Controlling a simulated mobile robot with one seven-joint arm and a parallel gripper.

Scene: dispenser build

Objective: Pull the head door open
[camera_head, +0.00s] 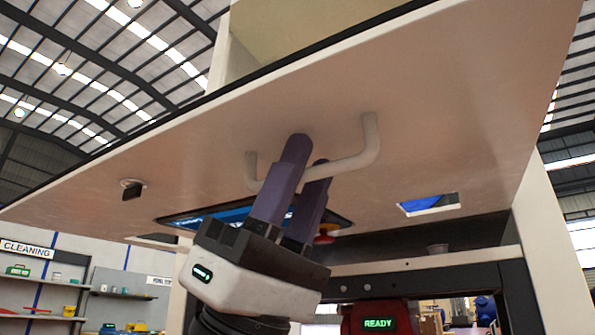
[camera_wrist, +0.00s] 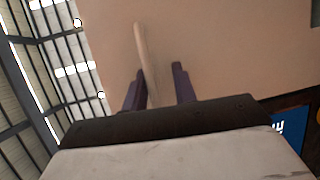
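The head door appears to be the wide cream panel (camera_head: 420,110) slanting overhead, its handle side facing down toward me. A pale bar handle (camera_head: 352,163) stands off this face on two bent ends; it also shows in the wrist view (camera_wrist: 148,55). My gripper (camera_head: 307,150) reaches up from below, with its two purple fingers on either side of the bar. In the wrist view the bar lies between the fingers (camera_wrist: 158,78), close to the left one, with a gap to the right one. The fingers look open around the handle; contact is hard to tell.
A pale post (camera_head: 553,240) stands at right. Below is a dark frame with a red unit reading READY (camera_head: 377,323). Shelves (camera_head: 40,280) stand far left.

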